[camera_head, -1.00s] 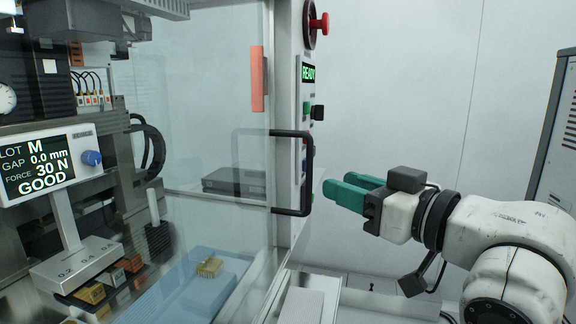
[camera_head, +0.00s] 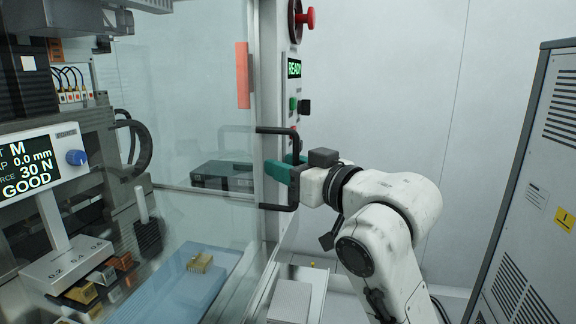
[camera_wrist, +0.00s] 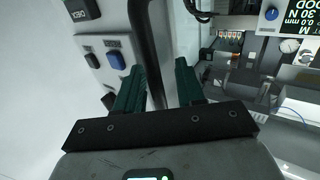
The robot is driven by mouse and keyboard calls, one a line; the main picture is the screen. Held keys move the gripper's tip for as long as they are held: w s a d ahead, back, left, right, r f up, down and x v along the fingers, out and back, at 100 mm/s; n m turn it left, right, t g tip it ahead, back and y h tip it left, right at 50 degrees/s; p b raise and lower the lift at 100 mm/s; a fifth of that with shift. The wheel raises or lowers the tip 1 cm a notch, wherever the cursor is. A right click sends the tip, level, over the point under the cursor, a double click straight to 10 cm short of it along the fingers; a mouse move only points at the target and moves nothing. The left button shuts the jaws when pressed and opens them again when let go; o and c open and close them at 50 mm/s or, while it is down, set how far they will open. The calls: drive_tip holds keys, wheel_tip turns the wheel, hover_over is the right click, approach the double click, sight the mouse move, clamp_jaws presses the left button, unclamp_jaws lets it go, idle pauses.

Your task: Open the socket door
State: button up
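The clear door panel (camera_head: 185,80) spans the front of the machine and looks shut. Its black bar handle (camera_head: 294,196) stands upright near its right edge. My gripper (camera_head: 283,166) is at the handle, its green fingers reaching past the bar from the right. In the wrist view, the handle bar (camera_wrist: 144,30) runs down between the two green fingers of my gripper (camera_wrist: 158,68). The fingers are apart, with a clear gap between the bar and the right finger. Whether the left finger touches the bar is hard to tell.
A control panel with a READY display (camera_head: 294,68) and a red knob (camera_head: 309,17) stands right of the door. Behind the glass are a blue tray (camera_head: 215,258) and a gauge display (camera_head: 30,165). A grey cabinet (camera_head: 530,200) stands at the right.

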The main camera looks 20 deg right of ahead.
clamp_jaws()
idle(0.4)
